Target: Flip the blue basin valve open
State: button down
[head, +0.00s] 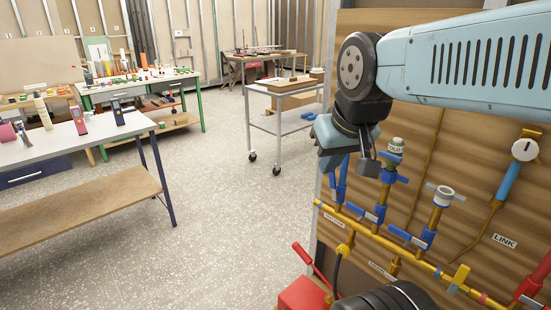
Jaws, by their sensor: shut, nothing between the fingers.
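My gripper (367,168) hangs from my light blue arm in front of the wooden panel, fingers pointing down. Its fingers are together with nothing visible between them. Several blue valve parts sit on the yellow pipework below and beside it. One blue fitting (341,184) stands just left of and below the gripper, its top hidden behind it. Another blue valve (377,212) lies below the fingertips, apart from them in the picture. A further blue valve (428,238) is to the right. The small labels are too small to read, so I cannot tell which is the basin valve.
A yellow pipe (400,250) runs down to the right across the wooden panel (480,190). A round gauge (525,149) is at right. A red box (303,295) with a handle stands below. A grey cart (284,118) and workbenches are behind; the floor (225,215) between is clear.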

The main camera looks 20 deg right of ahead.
aim_at(332, 176)
jog(key=z, duration=1.1)
jog(key=k, duration=1)
jog(key=u, duration=1.25)
jog(key=i, duration=1)
